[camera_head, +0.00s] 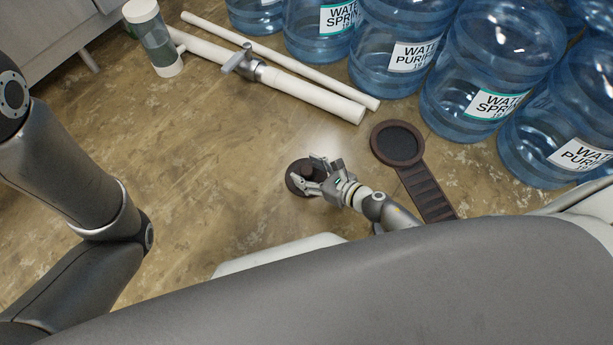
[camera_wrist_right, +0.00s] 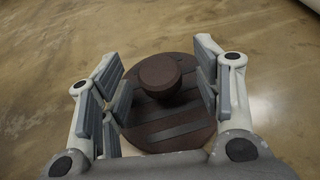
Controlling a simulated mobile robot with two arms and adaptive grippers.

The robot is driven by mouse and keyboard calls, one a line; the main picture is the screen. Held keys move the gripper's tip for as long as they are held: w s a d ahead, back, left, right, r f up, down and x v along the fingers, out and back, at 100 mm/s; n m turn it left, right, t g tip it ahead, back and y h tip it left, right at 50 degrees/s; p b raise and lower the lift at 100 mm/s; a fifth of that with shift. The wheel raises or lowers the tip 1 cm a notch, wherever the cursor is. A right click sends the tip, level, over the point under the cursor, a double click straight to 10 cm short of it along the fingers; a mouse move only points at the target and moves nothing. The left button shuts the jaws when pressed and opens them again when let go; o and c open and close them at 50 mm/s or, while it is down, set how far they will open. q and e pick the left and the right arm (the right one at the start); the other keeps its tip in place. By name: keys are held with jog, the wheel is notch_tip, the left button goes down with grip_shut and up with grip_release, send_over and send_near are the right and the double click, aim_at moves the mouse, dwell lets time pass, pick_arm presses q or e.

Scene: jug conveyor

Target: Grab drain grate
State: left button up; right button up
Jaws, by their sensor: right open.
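The drain grate (camera_head: 295,182) is a dark brown round disc on the floor, partly hidden by my right gripper in the head view. In the right wrist view the drain grate (camera_wrist_right: 168,132) shows a raised round knob (camera_wrist_right: 160,76) and dark slots. My right gripper (camera_head: 312,176) is over the grate and open. In the wrist view the fingers of my right gripper (camera_wrist_right: 160,92) stand on either side of the knob, with gaps to it. My left arm comes in from the left in the head view, but its gripper is out of frame.
A dark round drain opening (camera_head: 398,143) with a ribbed channel (camera_head: 427,192) lies right of the gripper. Several blue water jugs (camera_head: 483,70) stand at the back right. The left floor is clear.

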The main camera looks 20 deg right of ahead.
jog(key=shift+c, duration=0.3)
grip_shut()
jog(key=shift+r, duration=0.1)
